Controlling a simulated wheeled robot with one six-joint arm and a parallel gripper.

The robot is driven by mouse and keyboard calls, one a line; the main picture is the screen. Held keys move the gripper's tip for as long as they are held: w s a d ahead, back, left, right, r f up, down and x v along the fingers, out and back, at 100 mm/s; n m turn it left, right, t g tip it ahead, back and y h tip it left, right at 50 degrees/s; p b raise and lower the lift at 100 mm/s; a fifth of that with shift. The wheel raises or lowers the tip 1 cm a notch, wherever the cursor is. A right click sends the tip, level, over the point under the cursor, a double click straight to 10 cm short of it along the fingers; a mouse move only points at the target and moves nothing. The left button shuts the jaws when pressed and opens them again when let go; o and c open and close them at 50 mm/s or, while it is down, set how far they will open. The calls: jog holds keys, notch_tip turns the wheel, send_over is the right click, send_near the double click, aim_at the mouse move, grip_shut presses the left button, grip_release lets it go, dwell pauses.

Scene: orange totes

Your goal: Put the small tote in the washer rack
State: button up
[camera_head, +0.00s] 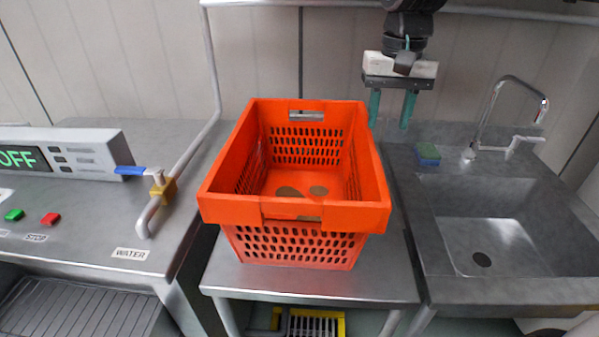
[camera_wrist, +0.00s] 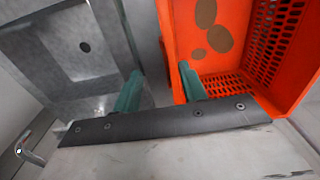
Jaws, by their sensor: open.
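An orange tote (camera_head: 296,212) stands upright on a steel table, open at the top, with slotted walls and brown stains on its floor. It also shows at the right of the wrist view (camera_wrist: 245,88). My gripper (camera_head: 391,108) is open and empty by the tote's far right corner, fingers pointing down. In the wrist view my gripper (camera_wrist: 159,72) has one finger overlapping the tote and the other over the sink side; whether they straddle the wall I cannot tell. A grey ribbed rack (camera_head: 80,308) lies at lower left, partly cut off.
A control panel (camera_head: 70,155) reading OFF, a green and a red button, and a pipe with a blue-handled valve (camera_head: 158,182) stand left. A sink (camera_head: 490,232) with a faucet (camera_head: 500,115) and a sponge (camera_head: 428,153) is right. A yellow-framed grate (camera_head: 312,325) shows below the table.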

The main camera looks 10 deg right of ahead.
aim_at(370, 139)
jog(key=w, duration=0.2)
jog(key=w+a, duration=0.1)
jog(key=shift+w+a+f, duration=0.1)
jog(key=shift+w+f, duration=0.2)
jog(key=shift+w, duration=0.05)
jog(key=shift+w+a+f, duration=0.1)
jog(key=shift+w+f, duration=0.15)
jog(key=shift+w, duration=0.05)
notch_tip(370, 139, down, 7)
jog(key=shift+s+f, duration=0.1)
jog(key=shift+f, duration=0.1)
grip_shut()
dwell(0.9)
